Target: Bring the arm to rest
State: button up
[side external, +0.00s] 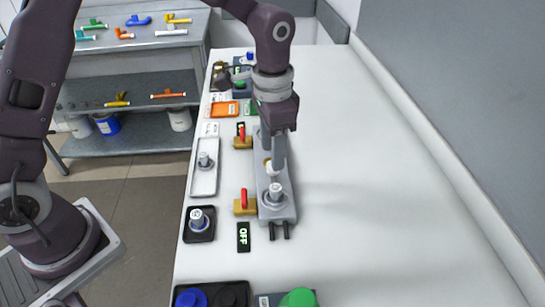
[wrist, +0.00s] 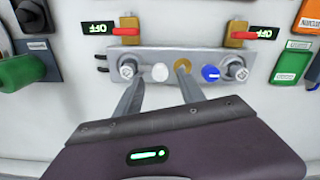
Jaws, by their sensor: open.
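My gripper (side external: 273,165) points down over the long grey bar unit (side external: 262,190) on the white table. In the wrist view my gripper (wrist: 161,76) has its two fingers apart, with nothing held between them. The bar (wrist: 195,58) carries a metal fitting at each end, the left (wrist: 127,69) and the right (wrist: 236,69). Between them are a white disc (wrist: 160,72), a tan disc (wrist: 181,64) and a blue disc (wrist: 210,73). Whether the fingertips touch the bar cannot be told.
Red levers (side external: 243,198) (side external: 241,132) stand on brass blocks beside the bar; the two displays (wrist: 98,28) (wrist: 265,33) read OFF. A white tray (side external: 204,181) and a black tray (side external: 199,235) hold metal parts. A green cap (side external: 298,298) stands in front. The table's right side is clear.

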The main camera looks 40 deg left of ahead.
notch_tip(320, 180, up, 4)
jog(key=s+a+r+n+t, duration=0.2)
jog(key=s+a+r, duration=0.2)
jog(key=s+r, duration=0.3)
jog(key=s+a+r+n+t, duration=0.1)
jog(key=s+a+n, duration=0.1)
jog(key=s, duration=0.6)
jog(key=s+a+r+n+t, duration=0.2)
jog(key=s+a, duration=0.2)
jog(key=s, duration=0.4)
jog(key=shift+s+t, duration=0.25)
jog(key=shift+t, duration=0.05)
